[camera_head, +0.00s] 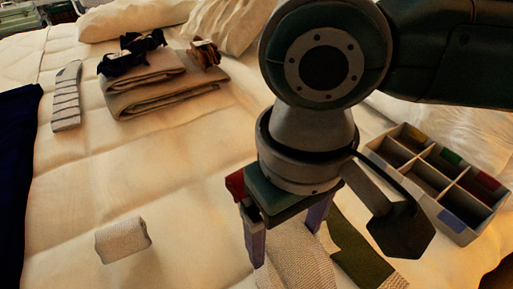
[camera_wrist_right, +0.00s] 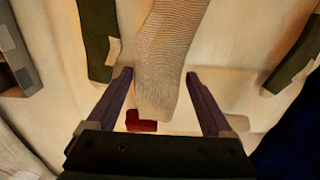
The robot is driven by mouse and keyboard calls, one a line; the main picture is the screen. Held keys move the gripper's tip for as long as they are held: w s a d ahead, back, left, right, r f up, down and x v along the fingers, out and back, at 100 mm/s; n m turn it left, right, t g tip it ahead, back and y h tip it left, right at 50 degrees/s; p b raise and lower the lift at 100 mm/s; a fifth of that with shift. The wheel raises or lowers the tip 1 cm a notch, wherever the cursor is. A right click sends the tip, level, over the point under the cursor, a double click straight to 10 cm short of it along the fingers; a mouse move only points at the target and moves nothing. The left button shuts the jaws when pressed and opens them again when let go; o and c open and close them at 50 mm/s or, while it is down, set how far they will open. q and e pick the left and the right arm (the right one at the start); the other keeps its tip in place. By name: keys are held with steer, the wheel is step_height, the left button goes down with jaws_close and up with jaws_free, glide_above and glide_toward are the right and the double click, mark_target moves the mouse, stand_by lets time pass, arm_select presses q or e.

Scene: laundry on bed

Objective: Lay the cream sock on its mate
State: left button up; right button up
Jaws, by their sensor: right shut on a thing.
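My right gripper (camera_head: 285,238) points down over the bed at the lower middle. It is shut on a cream ribbed sock (camera_head: 301,265). In the right wrist view the sock (camera_wrist_right: 165,55) lies between the two fingers (camera_wrist_right: 158,80) and runs away toward the top edge. Its lower part is cut off in the head view. A small cream ribbed bundle (camera_head: 122,240) lies apart on the bed at the lower left. I cannot tell whether it is a sock. No other flat cream sock shows clearly. My left gripper is not in view.
A green sock (camera_head: 356,248) with a pale end lies right of the cream one. A divided box (camera_head: 470,237) stands at the right. A striped grey sock (camera_head: 67,95), folded towels (camera_head: 165,98) with dark bundles, and navy cloth (camera_head: 17,170) lie left. The bed's middle is clear.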

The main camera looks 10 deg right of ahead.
mark_target(283, 252)
arm_select(q)
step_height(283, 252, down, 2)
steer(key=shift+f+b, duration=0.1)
steer(key=shift+b, duration=0.85)
arm_select(e)
step_height(283, 252, down, 5)
steer(key=shift+f, duration=0.1)
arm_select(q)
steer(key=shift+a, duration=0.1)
arm_select(e)
steer(key=o, duration=1.1)
steer(key=shift+f, duration=0.1)
